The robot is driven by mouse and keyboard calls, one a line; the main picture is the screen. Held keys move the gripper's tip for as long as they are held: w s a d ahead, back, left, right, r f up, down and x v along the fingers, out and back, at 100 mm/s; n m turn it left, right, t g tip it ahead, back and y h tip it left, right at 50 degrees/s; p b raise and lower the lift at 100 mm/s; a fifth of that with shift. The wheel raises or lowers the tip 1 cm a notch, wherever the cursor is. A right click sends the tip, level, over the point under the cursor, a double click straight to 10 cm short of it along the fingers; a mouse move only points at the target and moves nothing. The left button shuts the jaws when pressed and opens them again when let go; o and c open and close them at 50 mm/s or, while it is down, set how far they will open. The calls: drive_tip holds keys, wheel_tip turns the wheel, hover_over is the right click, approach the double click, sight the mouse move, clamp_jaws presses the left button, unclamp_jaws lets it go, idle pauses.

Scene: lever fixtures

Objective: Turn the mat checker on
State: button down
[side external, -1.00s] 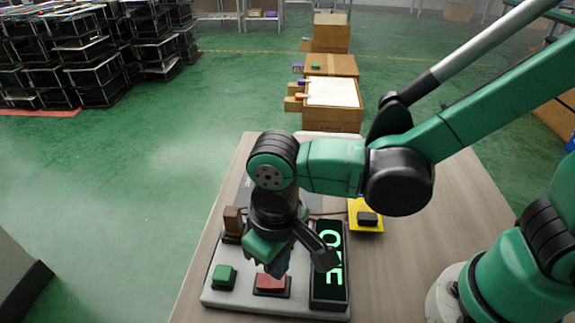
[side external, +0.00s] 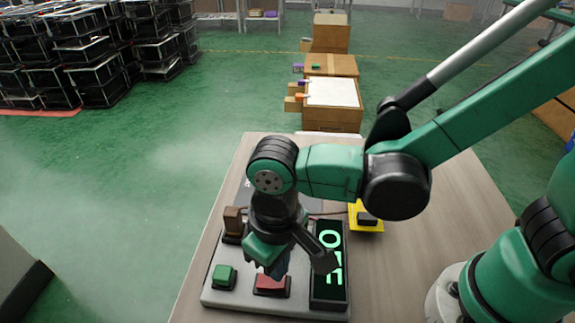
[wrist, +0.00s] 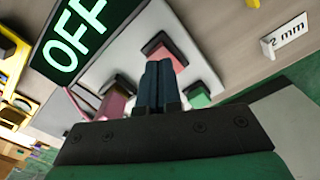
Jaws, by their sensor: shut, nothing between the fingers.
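The mat checker is a light grey panel (side external: 212,297) on the table, with a dark display (side external: 330,262) lit green with OFF, also readable in the wrist view (wrist: 76,38). It carries a green button (side external: 223,275), a red button (side external: 270,286) and a brown block-shaped control (side external: 233,219). In the wrist view the red button (wrist: 166,50) shows beyond my fingertips and the green button (wrist: 199,99) to their right. My gripper (side external: 277,272) is shut and empty, pointing down over the panel near the red button. Whether it touches the red button I cannot tell.
A yellow base with a black button (side external: 367,218) stands on the table right of the display, with a cable near it. A small "2 mm" label (wrist: 287,37) shows in the wrist view. The table's right part (side external: 430,235) is clear. Boxes stand on the floor behind.

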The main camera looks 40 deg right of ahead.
drive_tip(key=shift+f, duration=0.9)
idle(0.3)
drive_tip(key=shift+r, duration=3.5)
drive_tip(key=w+d+r+m+t, duration=0.1)
drive_tip(key=w+d+t, duration=0.1)
drive_tip(key=d, duration=0.7)
drive_tip(key=w+d+r+m+t, duration=0.2)
drive_tip(key=d+t, duration=0.3)
drive_tip(key=d, duration=0.4)
